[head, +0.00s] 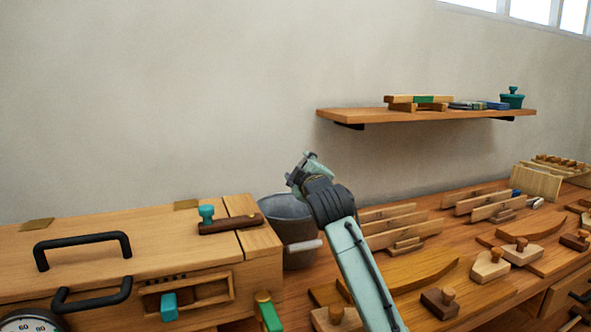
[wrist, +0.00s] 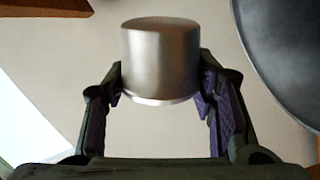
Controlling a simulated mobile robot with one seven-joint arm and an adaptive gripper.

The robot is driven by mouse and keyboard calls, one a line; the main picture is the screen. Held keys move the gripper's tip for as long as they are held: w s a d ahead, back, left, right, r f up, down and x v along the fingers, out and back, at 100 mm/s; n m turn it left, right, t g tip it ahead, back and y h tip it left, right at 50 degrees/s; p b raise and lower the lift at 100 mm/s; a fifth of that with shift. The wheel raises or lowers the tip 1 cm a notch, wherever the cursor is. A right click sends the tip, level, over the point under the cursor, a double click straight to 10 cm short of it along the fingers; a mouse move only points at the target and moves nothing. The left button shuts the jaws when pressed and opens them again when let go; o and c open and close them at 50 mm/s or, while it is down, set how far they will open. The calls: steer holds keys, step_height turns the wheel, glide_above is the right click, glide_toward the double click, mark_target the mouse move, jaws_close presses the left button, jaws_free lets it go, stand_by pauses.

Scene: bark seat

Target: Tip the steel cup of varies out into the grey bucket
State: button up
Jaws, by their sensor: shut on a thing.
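A steel cup (wrist: 160,58) is held between the two fingers of my gripper (wrist: 160,85) in the wrist view. Its smooth side faces the camera, and whatever is inside it is hidden. In the head view my gripper (head: 303,167) is raised above the grey bucket (head: 286,215), near its right side, and the cup cannot be made out clearly there. The bucket stands behind the workbench's wooden chest, partly hidden by my arm. Its dark curved wall also shows at the right of the wrist view (wrist: 285,55). The bucket's inside is mostly out of sight.
A wooden chest (head: 100,247) with black handles stands left of the bucket, with a teal-knobbed tool (head: 230,222) on top. Wooden planes and blocks (head: 490,266) cover the bench at right. A wall shelf (head: 430,114) hangs to the upper right. The wall above the chest is clear.

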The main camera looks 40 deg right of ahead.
steer(key=m, duration=0.1)
steer(key=r+m+p, duration=0.1)
steer(key=d+m, duration=0.1)
steer(key=m, duration=0.1)
steer(key=shift+s+d+r, duration=0.1)
steer(key=shift+s+r, duration=0.05)
steer(key=shift+s, duration=0.1)
steer(key=m+p, duration=0.1)
steer(key=m, duration=0.1)
steer(key=r+m+p, duration=0.1)
steer(key=m, duration=0.2)
steer(key=shift+d+p, duration=0.2)
steer(key=shift+p, duration=0.15)
steer(key=shift+s+d+m, duration=0.15)
steer(key=shift+d+m, duration=0.05)
steer(key=shift+m, duration=1.3)
